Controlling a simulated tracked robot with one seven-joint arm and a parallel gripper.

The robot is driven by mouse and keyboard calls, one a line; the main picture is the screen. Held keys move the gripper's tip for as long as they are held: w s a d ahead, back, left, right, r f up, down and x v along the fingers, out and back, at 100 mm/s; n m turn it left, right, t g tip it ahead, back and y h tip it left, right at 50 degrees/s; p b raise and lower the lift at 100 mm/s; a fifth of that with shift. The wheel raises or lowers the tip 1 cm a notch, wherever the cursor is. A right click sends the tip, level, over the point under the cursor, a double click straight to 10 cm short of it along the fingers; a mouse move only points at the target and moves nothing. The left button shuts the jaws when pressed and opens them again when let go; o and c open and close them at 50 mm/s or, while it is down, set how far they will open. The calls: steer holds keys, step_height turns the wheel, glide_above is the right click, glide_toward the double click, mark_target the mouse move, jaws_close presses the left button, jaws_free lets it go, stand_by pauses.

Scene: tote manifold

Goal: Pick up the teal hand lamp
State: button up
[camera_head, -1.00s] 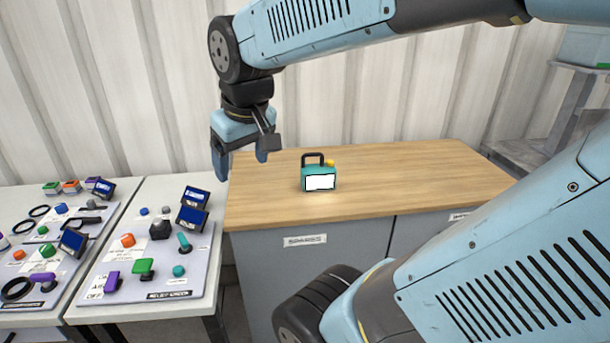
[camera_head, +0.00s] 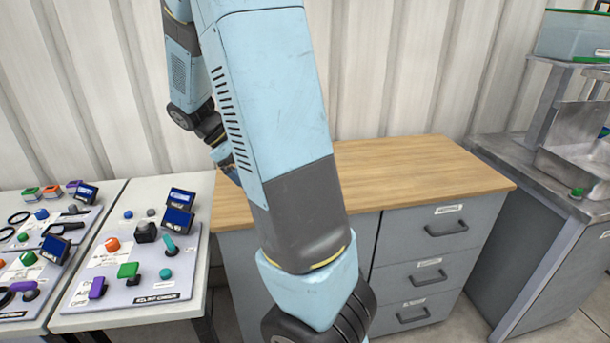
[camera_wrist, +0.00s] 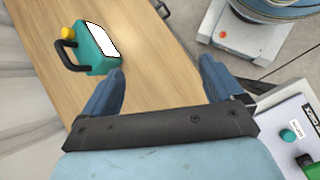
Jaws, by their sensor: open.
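The teal hand lamp (camera_wrist: 95,50) shows in the wrist view at upper left. It has a black handle, a yellow knob and a bright white panel, and it stands on the wooden worktop (camera_wrist: 125,25). My gripper (camera_wrist: 172,78) is open, with its two blue fingers apart and nothing between them. The lamp is beyond and to the left of the left finger in that view, and I see no grip on it. In the head view my arm hides the lamp, and my gripper shows only in part behind the arm.
Control panels with knobs and small screens (camera_head: 135,255) stand left of the wooden worktop. Grey drawers (camera_head: 430,255) are under the worktop. A metal sink bench (camera_head: 530,160) stands at the right. The right part of the worktop is clear. A corrugated wall is behind.

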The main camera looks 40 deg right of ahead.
steer(key=w+d+f+n+g+h, duration=0.1)
steer(key=w+d+f+h, duration=0.1)
steer(key=w+d+f+n+g+h, duration=0.1)
steer(key=w+d+f+g+h, duration=0.1)
steer(key=f, duration=0.1)
steer(key=shift+w+d+n, duration=0.15)
steer(key=shift+d+n, duration=0.15)
steer(key=shift+d, duration=0.1)
steer(key=w+d+f+n+h, duration=0.1)
steer(key=w+d+g+h, duration=0.1)
steer(key=h, duration=0.1)
steer(key=w+d+f+n+h, duration=0.1)
steer(key=w, duration=0.1)
steer(key=shift+w+f+n+g+h, duration=0.1)
steer(key=shift+f+n+g+h, duration=0.2)
steer(key=shift+f+g, duration=0.1)
steer(key=shift+w+d+f+n+h, duration=0.15)
steer(key=shift+w+d+n+h, duration=0.25)
steer(key=shift+h, duration=0.2)
steer(key=x, duration=1.3)
steer(key=shift+s+d, duration=0.1)
steer(key=shift+d, duration=0.05)
steer(key=c, duration=1.3)
